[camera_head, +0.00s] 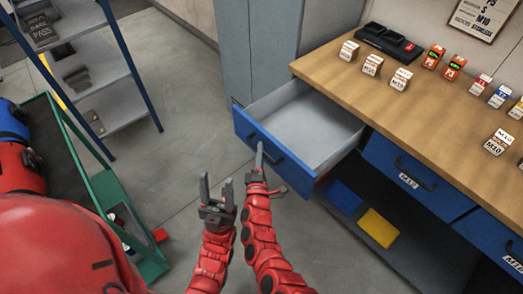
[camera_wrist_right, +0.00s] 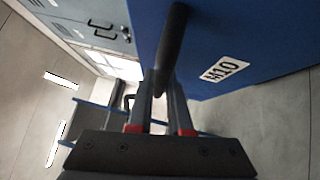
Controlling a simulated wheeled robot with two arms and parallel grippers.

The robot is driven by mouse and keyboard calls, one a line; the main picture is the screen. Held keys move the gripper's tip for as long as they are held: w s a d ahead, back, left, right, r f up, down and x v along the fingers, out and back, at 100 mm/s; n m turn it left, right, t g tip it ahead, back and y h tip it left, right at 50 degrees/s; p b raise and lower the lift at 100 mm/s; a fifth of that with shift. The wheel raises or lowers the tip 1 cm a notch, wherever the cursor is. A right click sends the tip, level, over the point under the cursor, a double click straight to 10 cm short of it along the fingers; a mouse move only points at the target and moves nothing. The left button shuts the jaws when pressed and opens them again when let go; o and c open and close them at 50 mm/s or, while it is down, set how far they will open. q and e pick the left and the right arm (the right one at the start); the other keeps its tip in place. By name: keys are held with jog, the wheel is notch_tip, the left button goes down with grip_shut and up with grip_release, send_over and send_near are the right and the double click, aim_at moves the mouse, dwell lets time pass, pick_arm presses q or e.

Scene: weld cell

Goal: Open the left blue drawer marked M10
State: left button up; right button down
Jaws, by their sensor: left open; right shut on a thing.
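The left blue drawer (camera_head: 305,130) stands pulled out from the workbench in the head view, and its grey inside looks empty. Its blue front fills the upper right of the right wrist view, with a white M10 label (camera_wrist_right: 226,69). My right gripper (camera_head: 259,158) is shut on the drawer's dark bar handle (camera_wrist_right: 172,45), which passes between its fingers in the wrist view. My left gripper (camera_head: 216,190) is open and empty, its fingers pointing up, to the left of the right gripper and apart from the drawer.
The wooden bench top (camera_head: 335,85) holds several small labelled boxes and a black tray (camera_head: 388,40). Another closed blue drawer (camera_head: 415,180) is to the right. A blue bin and a yellow bin (camera_head: 378,228) lie below.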

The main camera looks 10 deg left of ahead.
jog(key=c, duration=0.8)
grip_release()
jog(key=shift+c, duration=0.2)
jog(key=b+v, duration=0.2)
jog(key=v, duration=1.5)
jog(key=shift+s, duration=0.2)
jog(key=shift+d, duration=0.2)
